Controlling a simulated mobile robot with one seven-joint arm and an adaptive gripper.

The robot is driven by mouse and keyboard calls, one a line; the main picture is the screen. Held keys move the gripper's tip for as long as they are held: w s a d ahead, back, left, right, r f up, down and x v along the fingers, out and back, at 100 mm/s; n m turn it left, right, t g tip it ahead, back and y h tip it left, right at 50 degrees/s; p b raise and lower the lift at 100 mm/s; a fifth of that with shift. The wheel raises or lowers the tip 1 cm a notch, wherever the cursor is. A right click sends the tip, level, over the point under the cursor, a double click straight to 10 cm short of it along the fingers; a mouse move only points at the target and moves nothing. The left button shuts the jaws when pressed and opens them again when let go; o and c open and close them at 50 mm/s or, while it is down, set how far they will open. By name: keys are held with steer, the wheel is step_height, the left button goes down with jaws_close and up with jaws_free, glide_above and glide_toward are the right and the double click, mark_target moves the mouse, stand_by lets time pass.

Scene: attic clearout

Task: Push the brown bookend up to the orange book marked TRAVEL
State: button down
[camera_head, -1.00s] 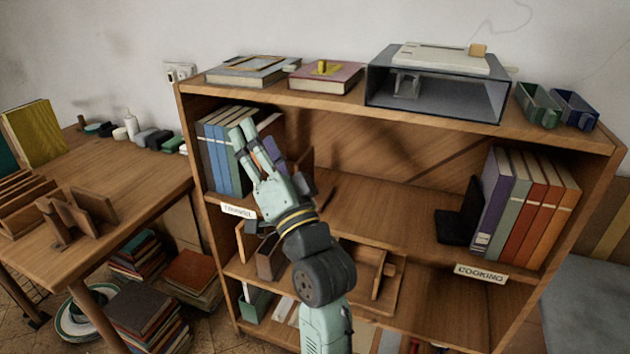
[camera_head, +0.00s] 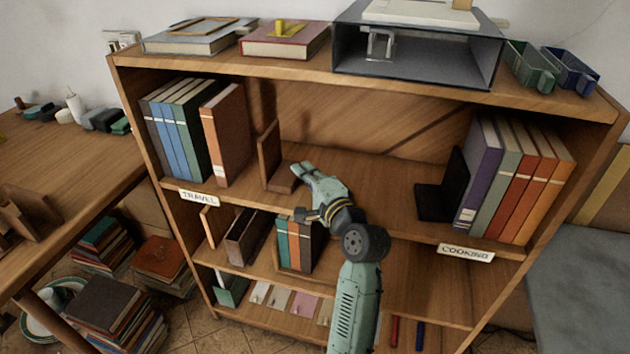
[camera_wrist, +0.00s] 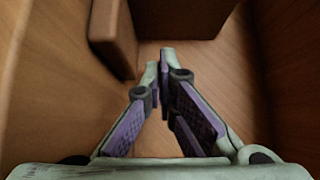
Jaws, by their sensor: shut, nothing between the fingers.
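The brown bookend (camera_head: 268,153) stands upright on the middle shelf, its foot extending to the right. The orange book (camera_head: 226,136) stands to its left, at the right end of a row of blue and green books. A bare strip of shelf separates book and bookend. The TRAVEL label (camera_head: 198,197) is on the shelf edge below them. My gripper (camera_head: 301,167) is shut and empty, just right of the bookend, close to its foot; I cannot tell if it touches. In the wrist view my fingertips (camera_wrist: 161,57) meet near brown wooden parts at the top.
A black bookend (camera_head: 452,190) and several books (camera_head: 515,185) stand at the right of the same shelf, above the COOKING label (camera_head: 465,253). The shelf between the two bookends is otherwise clear. A grey box (camera_head: 415,55) sits on top.

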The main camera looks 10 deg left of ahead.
mark_target(276, 157)
steer(key=shift+w+a+p, duration=0.2)
steer(key=shift+a+p, duration=0.05)
steer(key=shift+a, duration=0.95)
steer(key=shift+w+a+p, duration=0.2)
steer(key=shift+a+p, duration=0.05)
steer(key=shift+a, duration=0.9)
steer(key=shift+a+r+p, duration=0.1)
steer(key=shift+a+p, duration=0.2)
steer(key=shift+a, duration=0.1)
steer(key=a+p, duration=0.4)
steer(key=a, duration=0.4)
steer(key=shift+w+a, duration=0.1)
steer(key=shift+a, duration=0.3)
